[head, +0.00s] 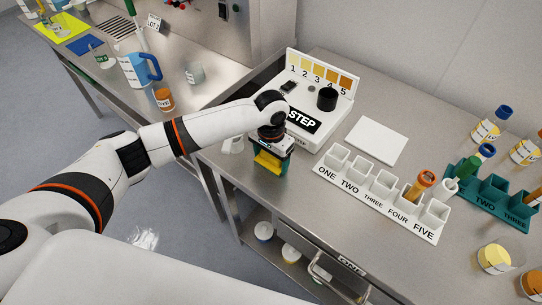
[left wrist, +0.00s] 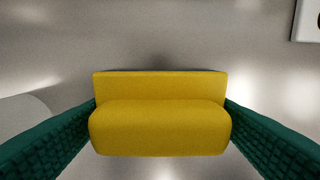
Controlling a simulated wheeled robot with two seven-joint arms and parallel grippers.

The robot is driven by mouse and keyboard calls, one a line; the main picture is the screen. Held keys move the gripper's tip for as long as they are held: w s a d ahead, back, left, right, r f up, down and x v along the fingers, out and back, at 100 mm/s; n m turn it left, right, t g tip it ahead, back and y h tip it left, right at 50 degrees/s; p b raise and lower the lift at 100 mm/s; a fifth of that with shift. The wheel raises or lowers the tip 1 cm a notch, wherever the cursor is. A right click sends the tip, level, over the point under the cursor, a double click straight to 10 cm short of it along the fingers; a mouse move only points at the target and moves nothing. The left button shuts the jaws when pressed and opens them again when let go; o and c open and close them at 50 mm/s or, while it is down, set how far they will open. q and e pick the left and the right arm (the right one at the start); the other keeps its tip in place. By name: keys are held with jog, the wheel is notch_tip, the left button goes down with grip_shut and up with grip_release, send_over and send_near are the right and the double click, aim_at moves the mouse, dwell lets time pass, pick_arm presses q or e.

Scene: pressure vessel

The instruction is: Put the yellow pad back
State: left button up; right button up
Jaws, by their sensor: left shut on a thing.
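My left gripper (head: 270,163) is shut on the yellow pad (head: 267,161) over the steel table's front edge, in front of the white STEP station. In the left wrist view the yellow pad (left wrist: 160,127) fills the space between the two green fingers, which touch its left and right ends. The pad is a blocky piece with a raised back edge. Steel surface shows behind it; whether the pad touches the table I cannot tell. A yellow mat (head: 62,27) lies on the far left bench. My right gripper is not in view.
The STEP station (head: 305,122) with a black cup (head: 327,98) stands just behind my gripper. A white cup (head: 232,145) is close on its left. A white numbered rack (head: 375,203) and white plate (head: 376,141) lie to the right. A blue-handled jug (head: 135,70) stands on the left bench.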

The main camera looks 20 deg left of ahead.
pick_arm(q)
jog(key=o, duration=1)
notch_tip(320, 180, up, 12)
jog(key=shift+r+b, duration=0.15)
jog(key=shift+b, duration=0.95)
